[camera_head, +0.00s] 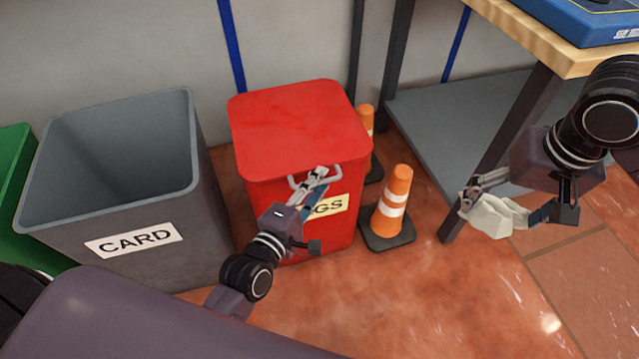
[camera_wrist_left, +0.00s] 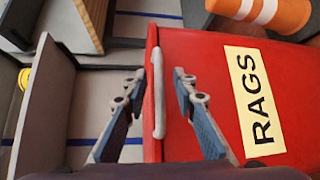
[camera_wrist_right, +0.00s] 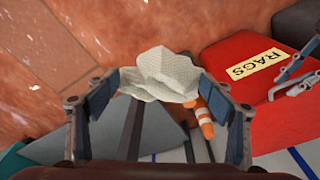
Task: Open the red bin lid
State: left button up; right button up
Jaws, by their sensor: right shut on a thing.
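The red bin (camera_head: 285,215) stands with its lid (camera_head: 295,125) down. A pale bar handle (camera_head: 328,180) sits at the lid's front edge, above a RAGS label. My left gripper (camera_head: 312,180) is at this handle. In the left wrist view the handle (camera_wrist_left: 158,90) runs between its two spread fingers (camera_wrist_left: 157,85), with gaps on both sides. My right gripper (camera_head: 498,208) is shut on a crumpled white rag (camera_head: 490,217), away from the bin at the right. The rag (camera_wrist_right: 160,75) also shows between the fingers in the right wrist view.
An open grey CARD bin (camera_head: 65,215) stands left of the red bin, with a green bin (camera_head: 10,165) beyond it. An orange and white cone (camera_head: 394,200) stands close on the right, another behind it. A wooden-topped table (camera_head: 555,45) is at the upper right.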

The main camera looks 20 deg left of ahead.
pick_arm(q)
jog(key=shift+w+d, duration=0.1)
jog(key=shift+w, duration=0.2)
jog(key=shift+c, duration=0.7)
grip_shut()
